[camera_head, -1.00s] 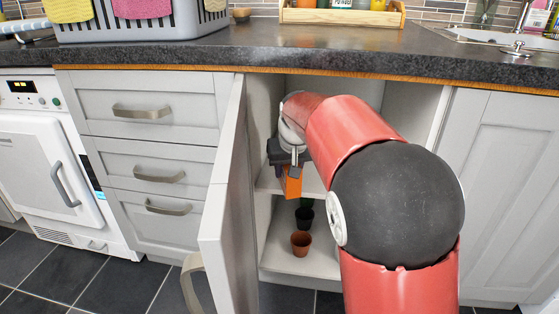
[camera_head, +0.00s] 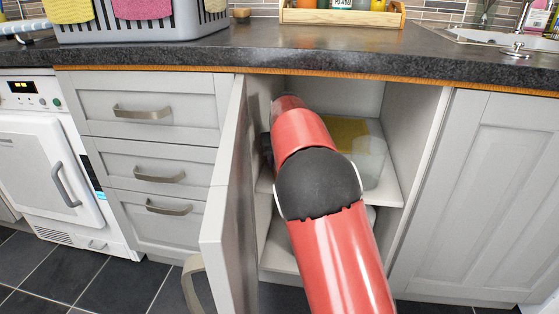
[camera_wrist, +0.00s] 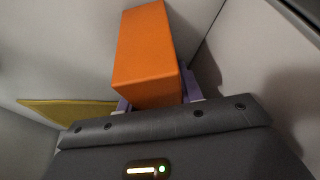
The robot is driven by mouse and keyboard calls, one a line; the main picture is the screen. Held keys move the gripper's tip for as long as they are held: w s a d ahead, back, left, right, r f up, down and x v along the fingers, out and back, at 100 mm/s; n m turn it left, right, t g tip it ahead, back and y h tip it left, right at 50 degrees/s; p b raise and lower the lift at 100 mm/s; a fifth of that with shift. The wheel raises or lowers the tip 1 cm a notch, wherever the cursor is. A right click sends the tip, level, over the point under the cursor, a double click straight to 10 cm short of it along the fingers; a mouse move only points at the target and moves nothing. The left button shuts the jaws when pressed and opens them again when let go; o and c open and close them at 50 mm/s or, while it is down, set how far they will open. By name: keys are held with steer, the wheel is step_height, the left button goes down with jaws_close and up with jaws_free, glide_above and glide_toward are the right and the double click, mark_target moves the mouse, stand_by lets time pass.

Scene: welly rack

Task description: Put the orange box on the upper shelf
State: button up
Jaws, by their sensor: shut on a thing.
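The orange box (camera_wrist: 146,52) is held in my gripper (camera_wrist: 157,98) in the wrist view. The pale purple fingers are shut on its two sides. In the head view my arm reaches into the open cabinet, and it hides the box and most of the gripper. The upper shelf (camera_head: 392,193) shows to the right of my arm, at about mid-height in the cabinet. Whether the box touches the shelf cannot be told.
A clear container (camera_head: 368,165) and a yellow item (camera_head: 346,131) stand on the shelf's right side. The yellow item also shows in the wrist view (camera_wrist: 62,112). The open cabinet door (camera_head: 228,205) stands close on the left. A grey basket (camera_head: 145,20) sits on the worktop.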

steer(key=o, duration=1)
steer(key=shift+f, duration=0.1)
steer(key=shift+r, duration=0.3)
steer(key=shift+v, duration=1.2)
steer(key=s+d+r+m, duration=0.1)
steer(key=s+d, duration=0.3)
steer(key=s, duration=0.5)
steer(key=s+d+r, duration=0.2)
steer(key=s+d, duration=0.1)
steer(key=s, duration=0.7)
steer(key=s+d+r+m, duration=0.1)
steer(key=s+d, duration=0.3)
steer(key=s, duration=0.5)
steer(key=shift+t+h, duration=0.4)
steer(key=shift+t, duration=0.2)
steer(key=s+d+f, duration=0.1)
steer(key=s, duration=0.3)
steer(key=s+f, duration=0.1)
steer(key=s, duration=0.4)
steer(key=s+d+f, duration=0.1)
steer(key=s, duration=0.3)
steer(key=shift+s+d+f+b, duration=0.2)
steer(key=shift+s+d+b, duration=0.1)
steer(key=shift+s, duration=0.05)
